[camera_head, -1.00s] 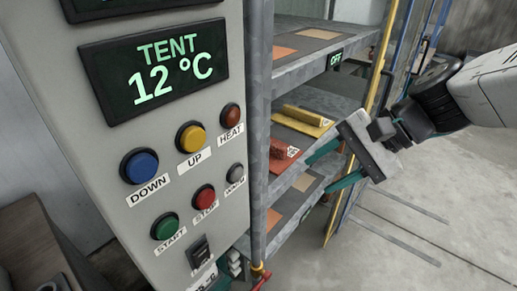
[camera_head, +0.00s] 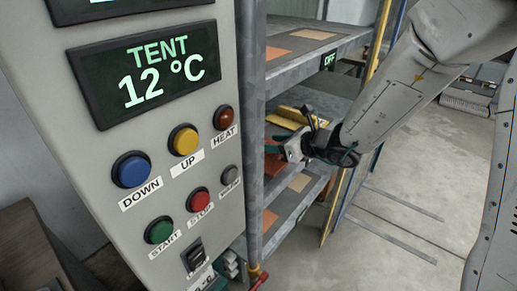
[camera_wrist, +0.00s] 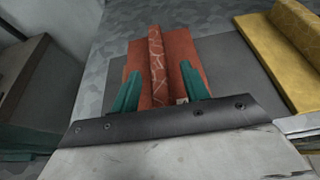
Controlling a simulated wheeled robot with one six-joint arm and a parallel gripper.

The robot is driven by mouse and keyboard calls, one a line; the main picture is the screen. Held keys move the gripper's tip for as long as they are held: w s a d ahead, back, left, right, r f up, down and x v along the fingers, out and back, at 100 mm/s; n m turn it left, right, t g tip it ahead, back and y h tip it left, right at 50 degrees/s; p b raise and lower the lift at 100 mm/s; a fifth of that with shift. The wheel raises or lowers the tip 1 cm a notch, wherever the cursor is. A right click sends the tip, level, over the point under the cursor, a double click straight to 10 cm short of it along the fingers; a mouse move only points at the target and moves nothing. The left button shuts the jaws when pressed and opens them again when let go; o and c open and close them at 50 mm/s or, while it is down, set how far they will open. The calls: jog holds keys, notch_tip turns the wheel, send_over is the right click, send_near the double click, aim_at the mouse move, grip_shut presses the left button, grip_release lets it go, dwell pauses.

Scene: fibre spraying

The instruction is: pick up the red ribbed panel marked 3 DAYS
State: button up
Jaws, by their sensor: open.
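The red ribbed panel (camera_wrist: 178,62) lies on a dark mat on the shelf in the wrist view. Its raised rib (camera_wrist: 157,65), with pale crack-like lines, runs away from me between my two green fingers. My gripper (camera_wrist: 160,88) is open, with one finger on each side of the rib and apart from it. The 3 DAYS mark cannot be read; only a scrap of a label shows by the right finger. In the head view my gripper (camera_head: 283,150) is at the middle shelf and hides most of the red panel (camera_head: 272,166).
A yellow ribbed panel (camera_wrist: 284,52) lies to the right of the red one; it also shows in the head view (camera_head: 288,118). Grey shelf posts (camera_head: 253,130) and an upper shelf (camera_head: 315,50) frame the space. A button cabinet (camera_head: 150,140) reading TENT 12 °C stands at left.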

jog(key=x, duration=0.3)
jog(key=shift+w+a+f, duration=0.1)
jog(key=shift+a+f, duration=0.05)
jog(key=shift+a, duration=0.15)
grip_shut()
